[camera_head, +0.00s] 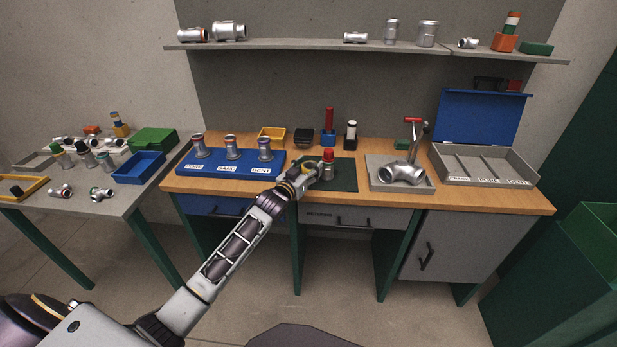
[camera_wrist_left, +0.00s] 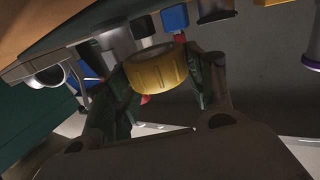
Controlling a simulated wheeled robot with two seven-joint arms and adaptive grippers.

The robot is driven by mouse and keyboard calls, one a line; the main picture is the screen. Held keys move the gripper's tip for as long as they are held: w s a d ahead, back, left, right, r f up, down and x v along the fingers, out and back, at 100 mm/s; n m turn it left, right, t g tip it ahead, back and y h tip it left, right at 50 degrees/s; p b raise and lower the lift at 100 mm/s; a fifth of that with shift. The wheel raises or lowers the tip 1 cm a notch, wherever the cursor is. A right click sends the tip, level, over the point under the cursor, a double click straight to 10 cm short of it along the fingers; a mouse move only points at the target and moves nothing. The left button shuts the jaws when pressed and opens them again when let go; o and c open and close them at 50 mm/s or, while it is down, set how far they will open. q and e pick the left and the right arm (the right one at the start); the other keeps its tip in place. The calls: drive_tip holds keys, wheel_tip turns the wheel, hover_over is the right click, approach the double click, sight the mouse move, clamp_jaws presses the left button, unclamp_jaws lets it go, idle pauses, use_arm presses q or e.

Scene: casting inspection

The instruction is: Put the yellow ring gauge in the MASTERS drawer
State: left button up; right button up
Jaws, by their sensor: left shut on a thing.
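The yellow ring gauge (camera_wrist_left: 158,70) sits between the two fingers of my left gripper (camera_wrist_left: 160,85) in the left wrist view. In the head view the ring (camera_head: 308,167) shows just above the bench top, at the left edge of the dark green mat (camera_head: 343,176). My left gripper (camera_head: 314,174) is shut on it. A grey drawer (camera_head: 345,216) with a small label and a dark handle is under the bench and looks closed. Its label is too small to read surely. A blue drawer front (camera_head: 213,206) is at its left, partly behind my arm. My right gripper is out of view.
A red-topped cylinder (camera_head: 328,161) stands close beside my left gripper on the mat. A blue labelled stand (camera_head: 232,169) with castings is left, a grey tray (camera_head: 375,184) with an elbow casting right. A lidded grey box (camera_head: 484,166) stands farther right.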

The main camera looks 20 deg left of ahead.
use_arm(q)
drive_tip(key=shift+f, duration=0.6)
wheel_tip(320, 180, down, 2)
drive_tip(key=shift+f+b, duration=0.15)
drive_tip(key=shift+b, duration=0.2)
drive_tip(key=shift+f, duration=0.2)
drive_tip(key=o, duration=1.1)
drive_tip(key=shift+o, duration=0.2)
drive_tip(key=shift+s+a, duration=0.2)
drive_tip(key=shift+s, duration=1.5)
drive_tip(key=s+a+p, duration=0.1)
drive_tip(key=s, duration=0.7)
drive_tip(key=shift+s+r, duration=0.25)
drive_tip(key=shift+r, duration=0.15)
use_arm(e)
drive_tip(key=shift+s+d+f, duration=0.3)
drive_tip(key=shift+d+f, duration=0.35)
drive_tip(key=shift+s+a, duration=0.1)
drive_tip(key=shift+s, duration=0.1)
